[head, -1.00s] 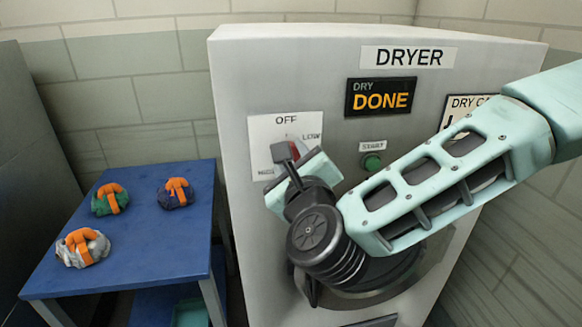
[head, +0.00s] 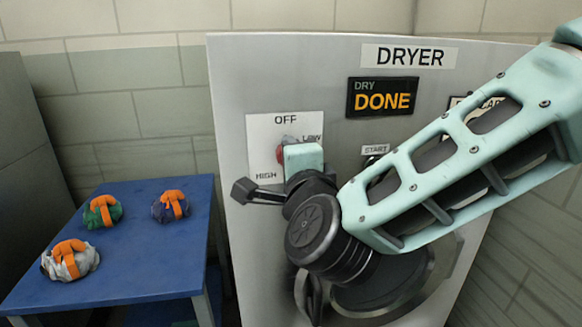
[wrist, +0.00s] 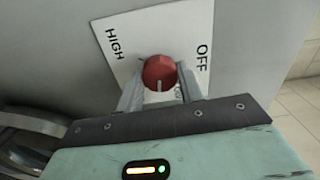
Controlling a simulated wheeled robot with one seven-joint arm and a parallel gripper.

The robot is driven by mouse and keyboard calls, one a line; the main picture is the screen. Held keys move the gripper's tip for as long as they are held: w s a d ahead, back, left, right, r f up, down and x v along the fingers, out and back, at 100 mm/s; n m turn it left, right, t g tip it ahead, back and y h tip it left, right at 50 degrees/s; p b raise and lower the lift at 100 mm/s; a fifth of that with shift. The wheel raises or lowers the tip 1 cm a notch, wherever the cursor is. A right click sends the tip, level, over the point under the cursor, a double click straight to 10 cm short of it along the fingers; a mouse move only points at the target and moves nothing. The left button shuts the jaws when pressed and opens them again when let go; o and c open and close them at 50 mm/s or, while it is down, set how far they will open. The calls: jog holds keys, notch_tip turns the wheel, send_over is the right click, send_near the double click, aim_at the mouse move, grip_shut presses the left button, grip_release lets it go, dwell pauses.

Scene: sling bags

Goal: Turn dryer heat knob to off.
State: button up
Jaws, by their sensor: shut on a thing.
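The red heat knob (wrist: 159,72) sits on a white dial plate (wrist: 118,40) marked OFF, LOW and HIGH. In the wrist view, the knob's white mark points down, near the partly covered LOW label, and away from OFF at the right. My gripper (wrist: 160,78) is shut on the knob, one grey finger on each side. In the head view, the knob (head: 280,154) shows only as a red edge left of my gripper's teal body, which hides the rest. The dryer (head: 228,70) has OFF at the top of its dial plate (head: 262,128).
A black display on the dryer (head: 381,97) reads DRY DONE. The START button is mostly hidden behind my arm, and the round door (head: 425,290) is below. A blue table (head: 130,255) at the left holds three bundles with orange straps. Floor shows at the lower right.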

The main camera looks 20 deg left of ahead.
jog(key=n+b, duration=0.1)
jog(key=n, duration=1.9)
jog(key=shift+f+n, duration=0.1)
jog(key=shift+n, duration=0.3)
jog(key=o, duration=1)
jog(key=shift+s, duration=0.1)
jog(key=b+v, duration=0.2)
jog(key=v, duration=1.5)
jog(key=shift+s, duration=0.15)
